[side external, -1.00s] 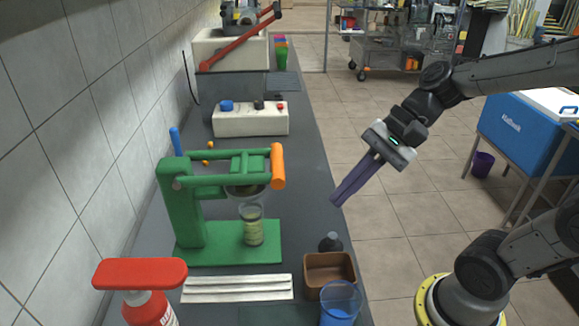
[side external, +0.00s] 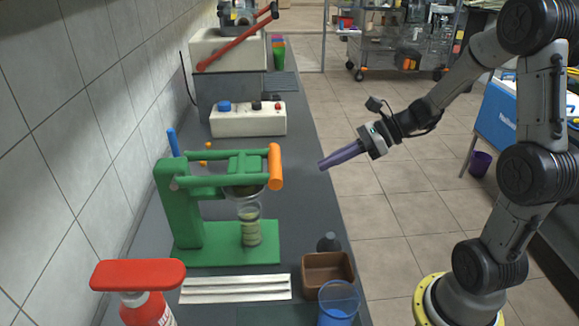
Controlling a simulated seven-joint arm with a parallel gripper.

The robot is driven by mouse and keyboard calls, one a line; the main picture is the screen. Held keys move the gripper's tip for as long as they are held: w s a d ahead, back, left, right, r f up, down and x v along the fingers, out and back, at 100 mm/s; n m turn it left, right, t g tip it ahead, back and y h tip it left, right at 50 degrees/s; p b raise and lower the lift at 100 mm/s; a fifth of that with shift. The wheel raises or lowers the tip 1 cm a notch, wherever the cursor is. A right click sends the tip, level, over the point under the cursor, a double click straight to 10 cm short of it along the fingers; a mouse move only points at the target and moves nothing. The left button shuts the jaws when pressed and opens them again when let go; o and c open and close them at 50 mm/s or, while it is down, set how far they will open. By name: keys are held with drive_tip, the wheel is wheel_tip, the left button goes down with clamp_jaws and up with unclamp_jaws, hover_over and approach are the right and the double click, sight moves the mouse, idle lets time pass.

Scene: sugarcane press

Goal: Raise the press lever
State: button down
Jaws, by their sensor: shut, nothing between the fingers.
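The green press (side external: 185,205) stands on the dark counter at the left of the middle. Its lever (side external: 225,181) lies about level and ends in an orange handle (side external: 275,167) on the right. A clear glass with greenish contents (side external: 251,228) stands on the press base under the metal cup. My gripper (side external: 322,167) is shut and empty, with its purple fingers pointing left toward the orange handle. It is to the right of the handle, apart from it, at about the same picture height.
In front are a brown box (side external: 328,274), a dark bottle (side external: 328,242), a blue cup (side external: 339,305), pale strips (side external: 236,289) and a red-topped bottle (side external: 140,280). A white control box (side external: 248,120) stands behind the press. The counter between the handle and my gripper looks clear.

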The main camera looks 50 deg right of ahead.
drive_tip(key=x, duration=1)
drive_tip(key=shift+w+a+r, duration=0.15)
drive_tip(key=shift+r, duration=0.85)
drive_tip(key=shift+w+a+r, duration=0.1)
drive_tip(key=shift+a+r, duration=0.05)
drive_tip(key=shift+r, duration=0.85)
